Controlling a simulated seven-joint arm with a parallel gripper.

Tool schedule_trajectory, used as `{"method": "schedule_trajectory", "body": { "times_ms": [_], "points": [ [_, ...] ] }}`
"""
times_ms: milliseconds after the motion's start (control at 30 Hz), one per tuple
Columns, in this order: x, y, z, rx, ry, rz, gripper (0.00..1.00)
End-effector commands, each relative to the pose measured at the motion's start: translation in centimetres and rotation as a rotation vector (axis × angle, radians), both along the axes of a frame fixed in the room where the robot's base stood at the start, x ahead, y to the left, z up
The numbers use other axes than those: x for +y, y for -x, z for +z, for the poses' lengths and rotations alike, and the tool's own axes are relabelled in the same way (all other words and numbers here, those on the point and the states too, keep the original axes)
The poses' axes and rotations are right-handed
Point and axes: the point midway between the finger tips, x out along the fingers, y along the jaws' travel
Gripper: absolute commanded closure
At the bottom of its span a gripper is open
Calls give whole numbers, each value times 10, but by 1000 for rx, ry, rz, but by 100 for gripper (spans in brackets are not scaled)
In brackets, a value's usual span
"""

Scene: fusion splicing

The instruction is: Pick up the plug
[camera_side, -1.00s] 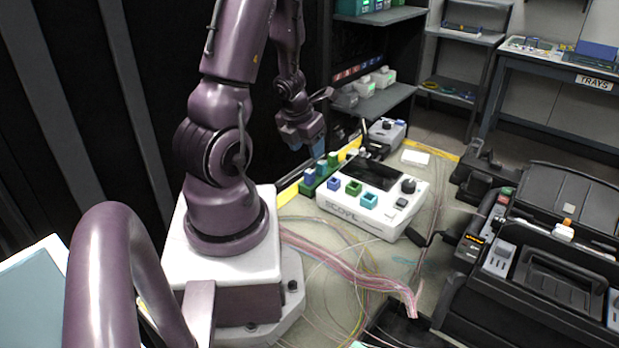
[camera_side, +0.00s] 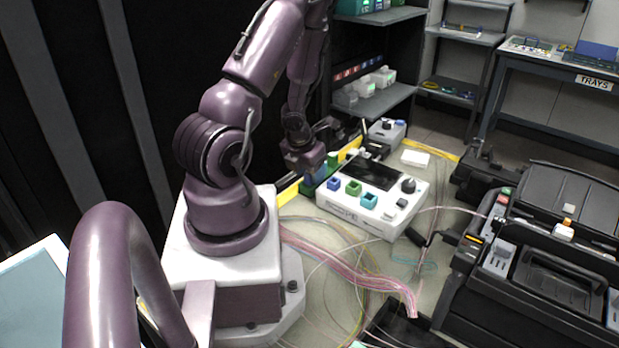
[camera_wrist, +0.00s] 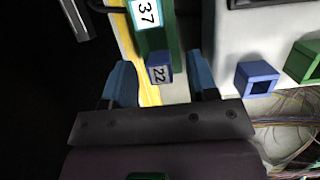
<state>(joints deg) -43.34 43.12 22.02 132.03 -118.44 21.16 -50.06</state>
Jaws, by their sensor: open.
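A small blue plug marked 22 (camera_wrist: 159,68) shows in the wrist view, at the near end of a green holder with a white label reading 37 (camera_wrist: 148,18). My gripper (camera_wrist: 161,80) is open, with one blue finger to the left and one to the right of the plug. Both fingers look apart from the plug; the height between them is hard to tell.
The white console (camera_side: 370,218) stands close right of my gripper, with blue, green and teal sockets on it. A yellow strip (camera_side: 288,194) runs along the bench edge. Loose fibres (camera_side: 350,268) lie in front, and a black splicer (camera_side: 540,270) stands at the right.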

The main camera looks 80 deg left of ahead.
Motion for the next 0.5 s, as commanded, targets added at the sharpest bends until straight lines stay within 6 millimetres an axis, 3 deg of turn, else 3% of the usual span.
{"method": "schedule_trajectory", "body": {
  "times_ms": [100,367,500],
  "points": [
    [2,-2,-9,1,1,0,47],
    [2,-3,-11,-1,0,1,47],
    [2,-2,-11,-1,0,1,74]
  ]
}}
